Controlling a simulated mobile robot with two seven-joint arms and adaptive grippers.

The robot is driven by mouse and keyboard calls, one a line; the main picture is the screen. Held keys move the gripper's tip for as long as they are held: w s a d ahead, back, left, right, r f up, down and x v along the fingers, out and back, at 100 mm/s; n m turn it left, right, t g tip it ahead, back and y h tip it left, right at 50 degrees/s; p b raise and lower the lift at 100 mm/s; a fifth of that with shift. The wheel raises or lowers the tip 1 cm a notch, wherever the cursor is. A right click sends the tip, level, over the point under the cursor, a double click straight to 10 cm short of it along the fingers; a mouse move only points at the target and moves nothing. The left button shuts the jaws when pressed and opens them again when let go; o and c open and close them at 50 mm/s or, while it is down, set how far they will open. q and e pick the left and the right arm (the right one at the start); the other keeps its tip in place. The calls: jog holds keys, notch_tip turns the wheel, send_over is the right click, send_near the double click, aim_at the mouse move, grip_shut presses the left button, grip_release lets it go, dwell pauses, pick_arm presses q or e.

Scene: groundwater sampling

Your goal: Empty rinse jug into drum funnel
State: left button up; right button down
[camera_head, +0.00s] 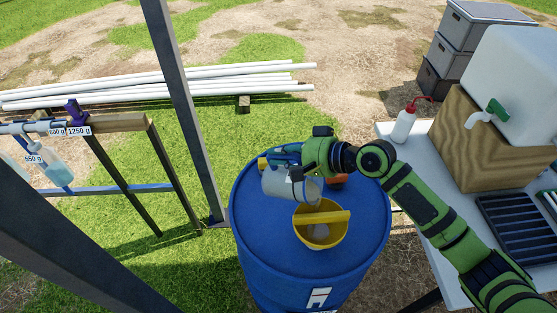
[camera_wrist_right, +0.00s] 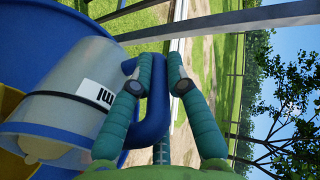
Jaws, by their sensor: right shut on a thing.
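The rinse jug (camera_head: 277,185) is a translucent grey vessel with a blue handle. It is held tilted over the drum, its lower right end close to the funnel rim. It also shows in the right wrist view (camera_wrist_right: 62,100), with a dark band and a white label. My right gripper (camera_head: 291,160) is shut on the jug's blue handle (camera_wrist_right: 157,108), its teal fingers on both sides of it. The yellow funnel (camera_head: 325,240) sits on top of the blue drum (camera_head: 262,245), with a yellow bar across its mouth. Whether liquid is flowing I cannot tell. My left gripper is out of view.
A white table (camera_head: 425,165) at right carries a wash bottle (camera_head: 403,126), a tapped water container (camera_head: 515,80) and a dark rack (camera_head: 515,222). A dark post (camera_head: 180,90) stands left of the drum. An orange object (camera_head: 338,181) sits on the drum top.

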aim_at(299, 155)
jog(key=shift+s+d+r+y+b, duration=0.3)
jog(key=shift+d+y+b, duration=0.2)
jog(key=shift+b, duration=1.1)
jog(key=d+y+b, duration=0.1)
jog(key=b, duration=0.1)
jog(key=s+d+r+t+y+b, duration=0.1)
jog(key=b, duration=0.2)
jog(key=r+t+b, duration=0.1)
jog(key=b, duration=0.1)
jog(key=shift+s+d+r+y+b, duration=0.2)
jog(key=shift+s+d+y+b, duration=0.05)
jog(key=shift+d+y+b, duration=0.15)
jog(key=b, duration=0.2)
jog(key=s+d+r+y+b, duration=0.1)
jog(key=b, duration=0.1)
jog(key=shift+d+r+t, duration=0.1)
jog(key=shift+d+t, duration=0.2)
jog(key=shift+t, duration=0.1)
jog(key=shift+s+d+r+t+y+b, duration=0.3)
jog(key=shift+d+y+b, duration=0.3)
jog(key=shift+b, duration=0.95)
jog(key=shift+s+d+r+t+y+b, duration=0.2)
jog(key=shift+s+d+r+y+b, duration=0.3)
jog(key=shift+b, duration=1.05)
jog(key=shift+w+d, duration=0.1)
jog(key=shift+w, duration=0.1)
